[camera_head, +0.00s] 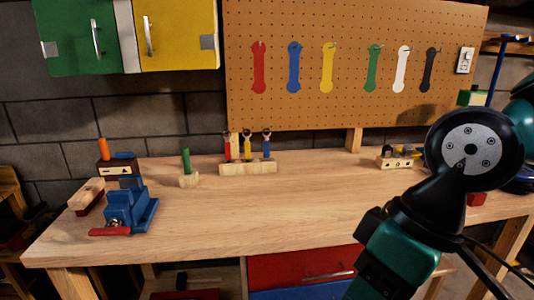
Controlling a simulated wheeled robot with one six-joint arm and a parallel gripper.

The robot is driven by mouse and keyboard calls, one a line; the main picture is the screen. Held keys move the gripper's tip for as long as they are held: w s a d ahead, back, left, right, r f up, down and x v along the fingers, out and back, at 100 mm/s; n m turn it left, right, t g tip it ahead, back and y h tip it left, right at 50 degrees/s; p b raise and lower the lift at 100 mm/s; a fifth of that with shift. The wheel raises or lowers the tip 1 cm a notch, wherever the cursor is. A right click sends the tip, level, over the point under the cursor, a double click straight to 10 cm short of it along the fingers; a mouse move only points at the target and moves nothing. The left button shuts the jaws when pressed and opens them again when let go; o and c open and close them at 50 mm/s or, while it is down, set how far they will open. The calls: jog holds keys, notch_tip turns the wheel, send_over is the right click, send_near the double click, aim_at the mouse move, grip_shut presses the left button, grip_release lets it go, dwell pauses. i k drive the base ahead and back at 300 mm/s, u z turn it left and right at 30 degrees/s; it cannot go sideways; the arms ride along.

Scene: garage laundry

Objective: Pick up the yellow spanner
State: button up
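My arm stands in the right part of the view, in front of the workbench and well below and to the right of the yellow spanner. My gripper's fingers cannot be made out; the end of the arm runs out at the bottom edge.
The bench middle is clear. Cabinets (178,35) hang upper left.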

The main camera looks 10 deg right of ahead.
aim_at(247, 144)
jog(key=k, duration=0.25)
jog(key=u, duration=0.65)
jog(key=i, duration=1.45)
jog(key=z, duration=0.1)
